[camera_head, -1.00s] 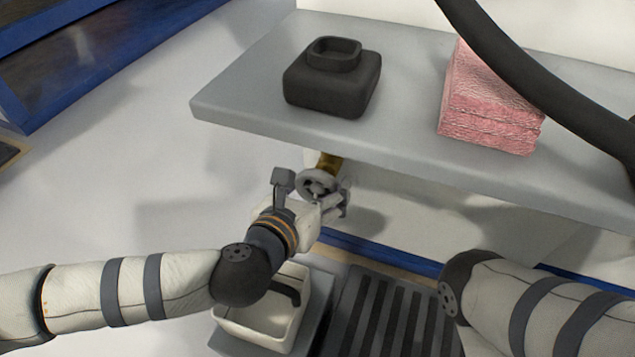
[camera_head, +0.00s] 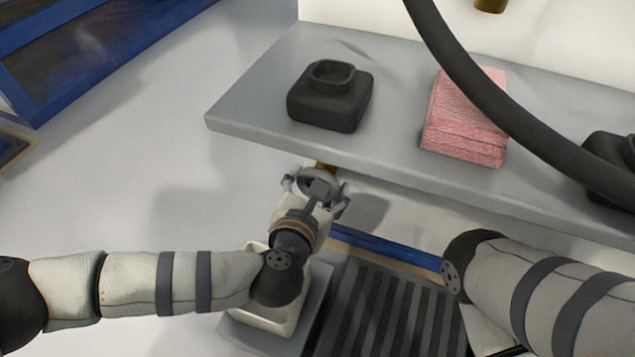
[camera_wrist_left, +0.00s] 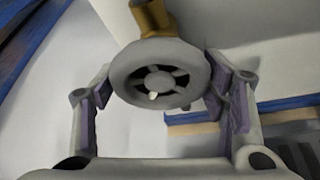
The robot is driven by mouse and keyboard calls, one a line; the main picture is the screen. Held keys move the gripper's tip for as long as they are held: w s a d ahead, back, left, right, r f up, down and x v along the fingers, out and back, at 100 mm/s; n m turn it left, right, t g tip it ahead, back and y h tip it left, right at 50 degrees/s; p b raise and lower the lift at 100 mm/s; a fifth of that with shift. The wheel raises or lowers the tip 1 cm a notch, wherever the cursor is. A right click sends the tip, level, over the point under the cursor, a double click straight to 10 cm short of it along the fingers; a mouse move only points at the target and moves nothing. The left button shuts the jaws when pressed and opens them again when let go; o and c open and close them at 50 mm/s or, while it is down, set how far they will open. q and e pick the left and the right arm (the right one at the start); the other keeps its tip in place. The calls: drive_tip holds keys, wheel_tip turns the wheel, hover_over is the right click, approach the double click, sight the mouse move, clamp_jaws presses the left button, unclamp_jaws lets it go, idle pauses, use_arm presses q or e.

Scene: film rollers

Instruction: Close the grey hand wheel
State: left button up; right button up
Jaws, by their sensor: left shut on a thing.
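The grey hand wheel (camera_wrist_left: 130,72) is a round spoked wheel on a brass-coloured stem (camera_wrist_left: 152,16) in the left wrist view. In the head view the wheel (camera_head: 306,183) sits just under the front edge of the shelf, partly hidden by my gripper. My left gripper (camera_head: 317,184) has one finger on each side of the wheel's rim and is shut on it. My right arm (camera_head: 530,290) shows at the lower right, but its gripper is out of view.
The grey shelf (camera_head: 245,105) overhangs close above the wheel. It bears a black container (camera_head: 330,98) and a pink stack (camera_head: 464,120). A thick dark hose (camera_head: 480,85) crosses the upper right. A whitish bin (camera_head: 262,318) is below my left wrist.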

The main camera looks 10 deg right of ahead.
use_arm(q)
drive_tip(key=o, duration=1.1)
drive_tip(key=shift+o, duration=0.2)
drive_tip(key=v, duration=1.2)
